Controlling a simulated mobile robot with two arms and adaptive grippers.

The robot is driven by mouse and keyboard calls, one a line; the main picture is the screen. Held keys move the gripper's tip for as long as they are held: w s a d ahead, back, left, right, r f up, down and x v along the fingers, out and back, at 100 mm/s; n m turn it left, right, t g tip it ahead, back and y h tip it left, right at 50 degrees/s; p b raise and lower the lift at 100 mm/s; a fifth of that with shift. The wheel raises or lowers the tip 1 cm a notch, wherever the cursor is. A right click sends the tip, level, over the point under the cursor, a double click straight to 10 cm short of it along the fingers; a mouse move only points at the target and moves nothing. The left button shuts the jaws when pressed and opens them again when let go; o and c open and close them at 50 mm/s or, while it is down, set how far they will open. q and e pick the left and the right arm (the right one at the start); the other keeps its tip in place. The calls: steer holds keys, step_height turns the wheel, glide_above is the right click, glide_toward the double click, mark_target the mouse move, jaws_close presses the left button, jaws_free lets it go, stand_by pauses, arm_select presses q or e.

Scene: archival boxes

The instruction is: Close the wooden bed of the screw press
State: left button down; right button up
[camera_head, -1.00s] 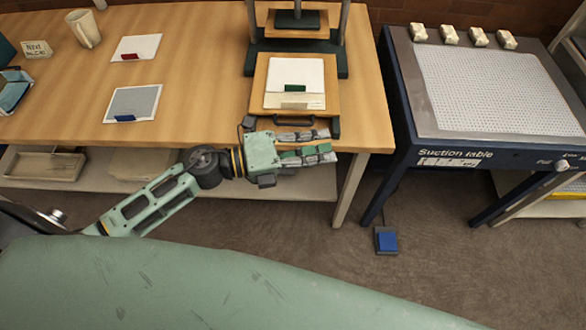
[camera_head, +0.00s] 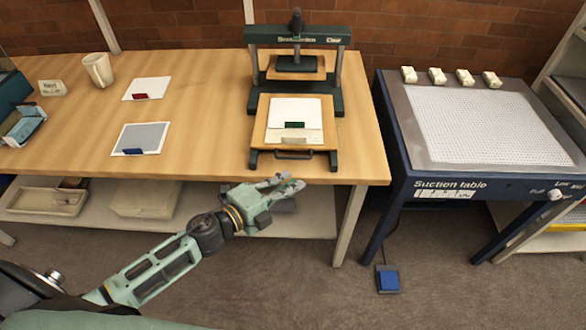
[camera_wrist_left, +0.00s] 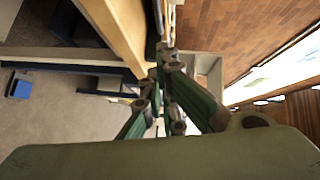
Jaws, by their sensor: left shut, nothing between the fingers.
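The screw press (camera_head: 298,38) stands at the back right of the wooden table, with a dark green frame. Its wooden bed (camera_head: 262,128) is slid out toward the table's front edge and carries a white sheet with a green tab (camera_head: 295,125). A dark handle (camera_head: 294,155) is on the bed's front. My left gripper (camera_head: 290,184) is just in front of the table edge, below the handle and apart from it. Its fingers are shut and empty. In the left wrist view the fingers (camera_wrist_left: 165,62) point along the table edge. My right gripper is not in view.
The wooden table (camera_head: 210,100) holds a mug (camera_head: 98,70), a sheet with a red tab (camera_head: 147,88) and a grey sheet with a blue tab (camera_head: 141,137). The suction table (camera_head: 450,185) stands to the right across a gap. A blue pedal (camera_head: 388,279) lies on the floor.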

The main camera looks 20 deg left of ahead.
mark_target(296, 148)
arm_select(q)
steer(key=w, duration=0.4)
steer(key=shift+f, duration=0.35)
steer(key=shift+w+a+f, duration=0.15)
steer(key=shift+w+a, duration=0.05)
steer(key=shift+w, duration=0.25)
steer(key=w, duration=0.2)
steer(key=w+a+b, duration=0.1)
steer(key=w, duration=0.2)
steer(key=w+a, duration=0.1)
steer(key=w, duration=0.2)
steer(key=shift+a, duration=0.15)
steer(key=shift+s, duration=0.1)
